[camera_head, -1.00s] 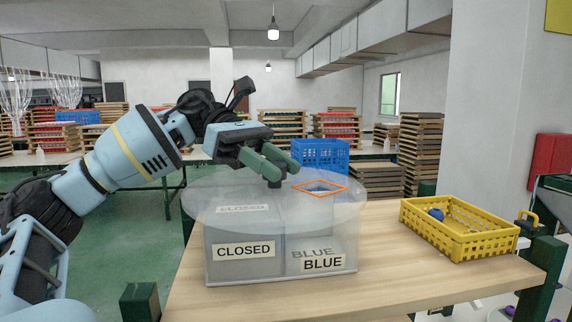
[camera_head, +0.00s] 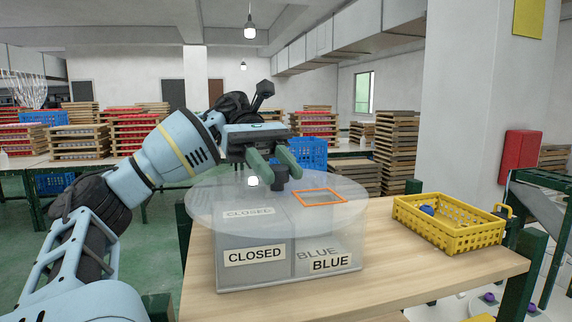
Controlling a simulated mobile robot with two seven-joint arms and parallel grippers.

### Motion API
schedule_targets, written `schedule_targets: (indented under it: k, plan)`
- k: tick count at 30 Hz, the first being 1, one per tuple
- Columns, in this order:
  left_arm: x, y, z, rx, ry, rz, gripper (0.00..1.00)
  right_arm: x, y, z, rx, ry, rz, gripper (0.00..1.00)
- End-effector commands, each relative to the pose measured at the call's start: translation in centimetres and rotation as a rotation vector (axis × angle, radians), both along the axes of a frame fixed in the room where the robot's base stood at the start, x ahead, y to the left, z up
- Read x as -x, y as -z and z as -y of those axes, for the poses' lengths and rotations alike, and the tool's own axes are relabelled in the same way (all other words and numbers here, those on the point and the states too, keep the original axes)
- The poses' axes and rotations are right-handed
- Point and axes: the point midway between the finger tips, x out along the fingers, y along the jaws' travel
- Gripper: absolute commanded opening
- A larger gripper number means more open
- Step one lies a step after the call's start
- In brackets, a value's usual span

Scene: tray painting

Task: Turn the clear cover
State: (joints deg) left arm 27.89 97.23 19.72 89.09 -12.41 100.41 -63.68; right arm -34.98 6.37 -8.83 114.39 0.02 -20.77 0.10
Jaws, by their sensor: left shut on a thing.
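The clear cover (camera_head: 230,200) is a round see-through disc on top of a clear box (camera_head: 290,278). The box front carries a CLOSED label at left and a BLUE label at right. An orange-edged square opening (camera_head: 320,197) in the cover lies over the right, BLUE side. A dark knob (camera_head: 280,177) stands at the cover's middle. My left gripper (camera_head: 276,172) is over the cover with its green fingers shut on the knob. My right gripper is not in view.
A yellow crate (camera_head: 470,238) with a blue ball (camera_head: 427,210) in it stands on the wooden table (camera_head: 400,283) to the right. Table space between box and crate is clear. A blue crate (camera_head: 313,154) and stacked wooden trays stand behind.

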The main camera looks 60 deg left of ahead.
Motion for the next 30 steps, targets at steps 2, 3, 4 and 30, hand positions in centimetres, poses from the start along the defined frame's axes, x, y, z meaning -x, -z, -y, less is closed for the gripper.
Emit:
schedule_targets:
  k: [2, 3, 4, 30]
  plan:
    - [0.14, -0.03, -0.11, -0.002, 0.004, 0.001, 0.0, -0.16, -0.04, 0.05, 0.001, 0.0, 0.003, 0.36]
    - [0.18, -0.03, -0.13, -0.002, 0.005, 0.0, 0.0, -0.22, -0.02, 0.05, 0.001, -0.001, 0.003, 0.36]
    - [0.21, -0.02, -0.15, -0.002, 0.006, 0.0, 0.0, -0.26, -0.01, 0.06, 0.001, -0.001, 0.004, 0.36]
    - [0.16, -0.05, -0.35, -0.001, 0.007, -0.002, 0.55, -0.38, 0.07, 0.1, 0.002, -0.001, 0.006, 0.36]
